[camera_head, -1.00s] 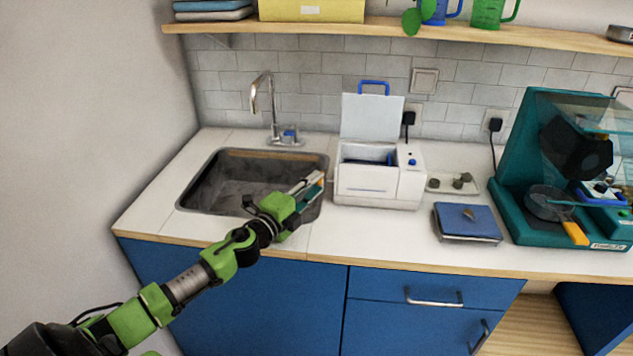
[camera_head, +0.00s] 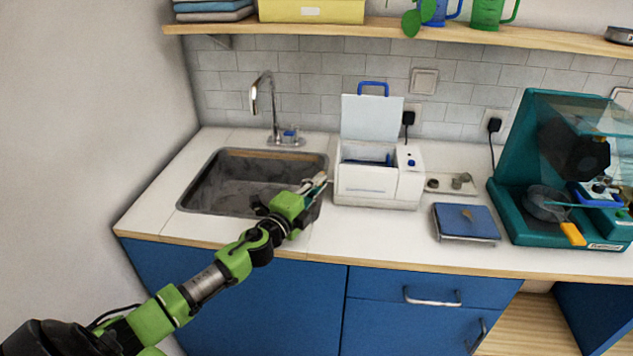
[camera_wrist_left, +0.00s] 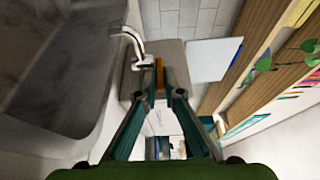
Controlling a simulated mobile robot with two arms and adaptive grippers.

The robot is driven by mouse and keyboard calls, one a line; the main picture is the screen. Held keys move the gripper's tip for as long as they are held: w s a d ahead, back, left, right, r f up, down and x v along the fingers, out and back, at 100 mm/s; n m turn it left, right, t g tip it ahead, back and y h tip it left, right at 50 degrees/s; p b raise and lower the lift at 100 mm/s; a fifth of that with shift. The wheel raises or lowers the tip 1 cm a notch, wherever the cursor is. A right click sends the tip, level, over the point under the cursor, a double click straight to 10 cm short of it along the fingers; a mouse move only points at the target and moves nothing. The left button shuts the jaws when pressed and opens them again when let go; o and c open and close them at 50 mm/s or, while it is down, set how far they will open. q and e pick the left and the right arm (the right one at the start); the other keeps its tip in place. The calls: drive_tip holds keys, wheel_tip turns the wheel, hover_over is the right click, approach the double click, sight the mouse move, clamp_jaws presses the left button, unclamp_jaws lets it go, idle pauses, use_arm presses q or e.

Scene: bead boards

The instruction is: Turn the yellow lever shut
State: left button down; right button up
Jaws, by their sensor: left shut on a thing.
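The yellow lever (camera_wrist_left: 160,74) is a short orange-yellow bar in the left wrist view, standing lengthwise between the fingertips in front of a grey surface. My left gripper (camera_wrist_left: 160,93) is shut on it, one teal finger on each side. In the head view my left gripper (camera_head: 318,180) is at the sink's right edge, close to the left side of the white box (camera_head: 365,190). There the lever is too small or hidden to make out. My right gripper is not in view.
The sink (camera_head: 225,205) with its tap (camera_head: 272,105) lies left of the gripper. The white box has its lid (camera_head: 371,117) raised. A blue-topped scale (camera_head: 466,221) and a teal machine (camera_head: 510,205) with an orange handle (camera_head: 574,234) stand further right.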

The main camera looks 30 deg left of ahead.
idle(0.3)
use_arm(q)
drive_tip(key=c, duration=2.2)
unclamp_jaws()
drive_tip(key=shift+d, duration=0.1)
drive_tip(key=shift+o, duration=0.2)
drive_tip(key=shift+s, duration=0.2)
drive_tip(key=s, duration=1.1)
drive_tip(key=shift+s+d, duration=0.2)
drive_tip(key=shift+s, duration=0.1)
